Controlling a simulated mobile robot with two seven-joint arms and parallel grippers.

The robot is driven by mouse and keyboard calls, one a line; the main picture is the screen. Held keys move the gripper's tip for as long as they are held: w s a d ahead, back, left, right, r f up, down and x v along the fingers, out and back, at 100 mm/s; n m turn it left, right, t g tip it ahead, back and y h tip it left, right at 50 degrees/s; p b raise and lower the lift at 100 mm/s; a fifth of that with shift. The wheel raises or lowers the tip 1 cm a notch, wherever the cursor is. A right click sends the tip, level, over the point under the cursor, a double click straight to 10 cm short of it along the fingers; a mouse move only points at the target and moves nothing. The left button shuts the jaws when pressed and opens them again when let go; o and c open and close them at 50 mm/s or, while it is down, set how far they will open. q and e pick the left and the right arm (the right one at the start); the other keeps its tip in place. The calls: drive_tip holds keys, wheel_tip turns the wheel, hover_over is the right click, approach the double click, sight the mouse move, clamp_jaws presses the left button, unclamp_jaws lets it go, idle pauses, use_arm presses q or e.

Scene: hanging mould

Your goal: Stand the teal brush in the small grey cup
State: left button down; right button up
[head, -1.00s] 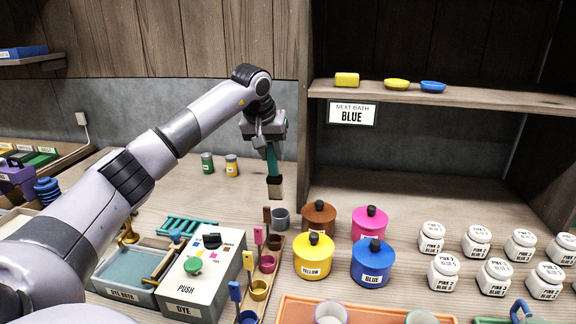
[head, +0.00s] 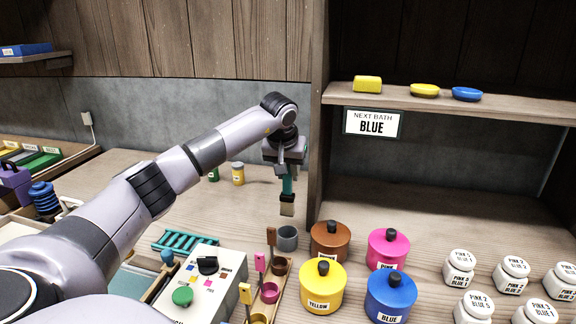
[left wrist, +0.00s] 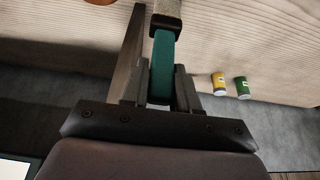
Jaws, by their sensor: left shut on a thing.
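My left gripper (head: 287,168) is shut on the handle of the teal brush (head: 288,187). The brush hangs upright, with its dark ferrule and pale bristles pointing down. The small grey cup (head: 287,238) stands on the bench just below the bristles, with a clear gap between them. In the left wrist view the teal handle (left wrist: 162,62) sits between the two fingers (left wrist: 160,88), and the bristles are partly cut off at the top edge. The grey cup cannot be made out in that view. My right gripper is in neither view.
Brown (head: 330,241), pink (head: 389,249), yellow (head: 322,288) and blue (head: 391,296) lidded pots stand right of the cup. A rack of small coloured cups with tags (head: 270,292) runs in front. Green and yellow jars (head: 238,174) stand behind. A wooden upright (head: 318,130) is close right.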

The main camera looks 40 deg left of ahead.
sight(288, 202)
use_arm(q)
drive_tip(key=shift+f+b, duration=3.25)
drive_tip(key=shift+f, duration=1.55)
drive_tip(key=c, duration=0.8)
unclamp_jaws()
drive_tip(key=shift+r, duration=0.1)
drive_tip(key=v, duration=0.7)
drive_tip(key=shift+s, duration=0.1)
